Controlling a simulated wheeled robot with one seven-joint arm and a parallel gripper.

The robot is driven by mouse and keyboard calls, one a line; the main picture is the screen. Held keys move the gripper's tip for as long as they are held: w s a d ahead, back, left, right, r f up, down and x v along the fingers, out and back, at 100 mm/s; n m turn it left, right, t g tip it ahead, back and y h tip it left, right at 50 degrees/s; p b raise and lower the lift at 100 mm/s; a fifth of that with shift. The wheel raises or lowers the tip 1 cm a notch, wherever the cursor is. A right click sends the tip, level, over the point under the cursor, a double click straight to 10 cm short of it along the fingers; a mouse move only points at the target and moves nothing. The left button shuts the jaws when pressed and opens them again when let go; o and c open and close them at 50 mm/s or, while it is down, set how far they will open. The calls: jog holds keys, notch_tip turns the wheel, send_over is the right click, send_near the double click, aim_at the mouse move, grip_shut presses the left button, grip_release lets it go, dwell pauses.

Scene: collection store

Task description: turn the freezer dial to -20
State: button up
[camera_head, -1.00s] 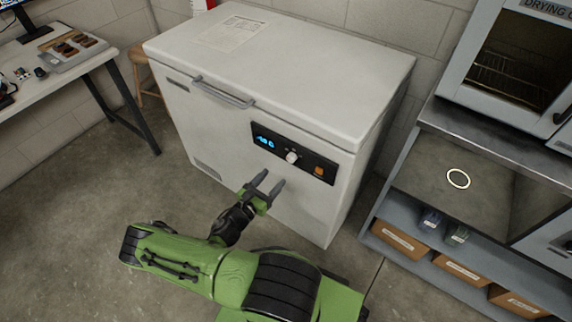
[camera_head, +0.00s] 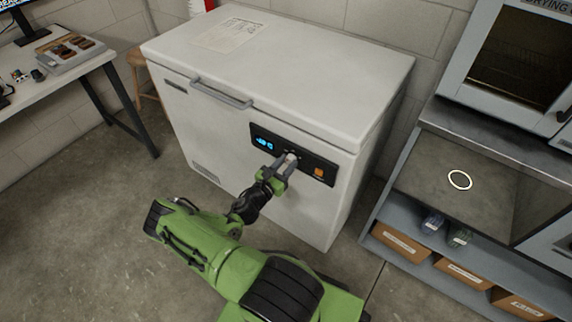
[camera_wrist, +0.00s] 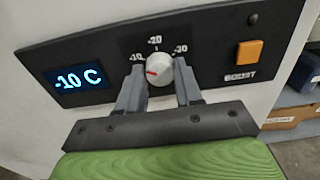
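The freezer dial (camera_wrist: 159,69) is a round pale knob on the black control panel (camera_wrist: 95,49). In the wrist view its red mark points left, toward the printed -10. The -20 mark (camera_wrist: 155,40) is above the knob and -30 is to its right. The blue display (camera_wrist: 77,78) reads -10 C. My gripper (camera_wrist: 160,79) has one finger on each side of the dial, very close to it; firm contact cannot be made out. In the head view my gripper (camera_head: 285,164) is at the panel and partly hides the dial.
An orange boost button (camera_wrist: 249,54) is right of the dial. The white chest freezer (camera_head: 215,140) has a lid handle (camera_head: 221,94) above the panel. A grey shelf unit with boxes (camera_head: 400,241) stands at right, a desk (camera_head: 60,82) at left. The floor between is clear.

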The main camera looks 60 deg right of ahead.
jog(key=shift+c, duration=1.1)
jog(key=shift+m, duration=0.3)
jog(key=m, duration=1.1)
jog(key=shift+f, duration=0.1)
jog(key=o, duration=1)
jog(key=shift+o, duration=0.2)
